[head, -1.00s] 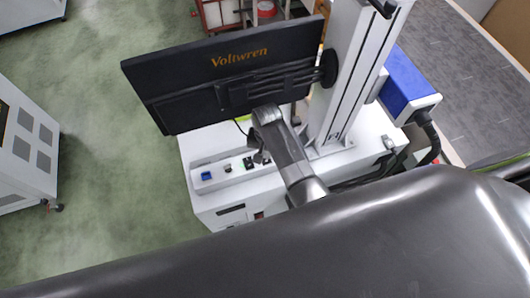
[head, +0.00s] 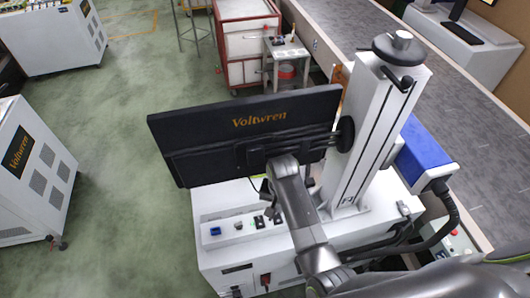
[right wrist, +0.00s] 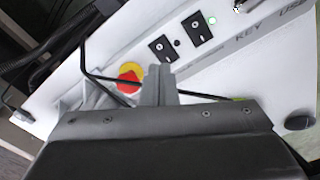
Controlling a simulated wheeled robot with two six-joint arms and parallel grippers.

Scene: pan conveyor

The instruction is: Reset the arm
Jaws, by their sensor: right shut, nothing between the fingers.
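My right arm comes in from the bottom right of the head view. Its gripper (head: 266,190) hangs over the control panel of a white machine (head: 225,262), just below a black monitor. In the right wrist view the two fingers (right wrist: 158,84) are together, with nothing between them. A red and yellow emergency stop button (right wrist: 129,79) shows beside the fingertips, and a thin black cable passes behind them. I cannot tell whether the fingers touch the panel. My left gripper is not in view.
The black monitor (head: 250,130) stands close above my right gripper. A white column (head: 372,130) with a blue-ended unit (head: 424,148) rises to the right. Black rocker switches (right wrist: 197,28) line the panel. A grey conveyor (head: 390,50) runs behind.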

